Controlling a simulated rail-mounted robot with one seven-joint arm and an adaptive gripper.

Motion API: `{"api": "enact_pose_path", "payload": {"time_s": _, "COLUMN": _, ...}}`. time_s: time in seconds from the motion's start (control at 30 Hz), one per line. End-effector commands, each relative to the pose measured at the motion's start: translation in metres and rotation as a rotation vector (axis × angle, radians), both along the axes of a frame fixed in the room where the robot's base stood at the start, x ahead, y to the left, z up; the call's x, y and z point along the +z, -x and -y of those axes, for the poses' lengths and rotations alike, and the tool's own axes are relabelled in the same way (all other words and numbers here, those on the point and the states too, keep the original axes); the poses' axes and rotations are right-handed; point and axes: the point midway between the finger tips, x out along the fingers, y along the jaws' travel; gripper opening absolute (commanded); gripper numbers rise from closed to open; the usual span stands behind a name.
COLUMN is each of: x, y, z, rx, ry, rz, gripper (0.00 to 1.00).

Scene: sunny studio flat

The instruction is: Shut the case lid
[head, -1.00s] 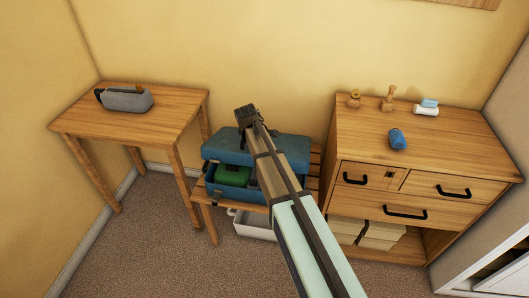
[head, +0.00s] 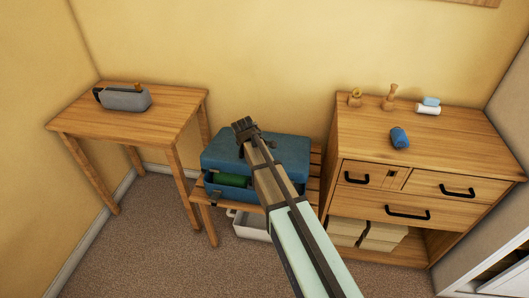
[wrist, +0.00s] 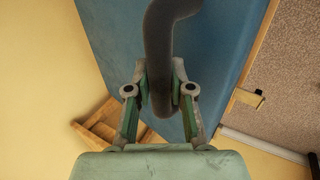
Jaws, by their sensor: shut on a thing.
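The blue case (head: 262,193) sits on a low slatted wooden stand. Its lid (head: 222,152) is tilted over the body, with a gap at the front. A green thing (head: 232,180) shows inside through this gap. My gripper (head: 243,128) is at the lid's upper side in the head view, and my arm covers part of the case. In the wrist view my gripper (wrist: 160,92) is shut on a dark grey curved handle (wrist: 160,40), which lies between the fingers. The blue lid surface (wrist: 110,35) shows behind it. Where the handle joins the lid is hidden.
A wooden table (head: 170,118) with a grey pouch (head: 124,99) stands at the left. A wooden dresser (head: 455,140) with small items on top stands close at the right. A white bin (head: 250,226) is under the stand.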

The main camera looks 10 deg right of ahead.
Motion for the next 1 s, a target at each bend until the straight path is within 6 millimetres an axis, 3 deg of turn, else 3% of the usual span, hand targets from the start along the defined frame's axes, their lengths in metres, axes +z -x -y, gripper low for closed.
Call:
{"api": "enact_pose_path", "payload": {"time_s": 0.23, "x": -0.004, "y": 0.002, "z": -0.001, "rx": 0.000, "ry": 0.002, "rz": 0.006, "gripper": 0.05}}
{"api": "enact_pose_path", "payload": {"time_s": 0.63, "x": -0.029, "y": 0.016, "z": -0.005, "rx": 0.001, "ry": 0.013, "rz": 0.035, "gripper": 0.05}}
{"api": "enact_pose_path", "payload": {"time_s": 1.0, "x": -0.031, "y": 0.017, "z": -0.006, "rx": 0.000, "ry": 0.016, "rz": 0.040, "gripper": 0.05}}
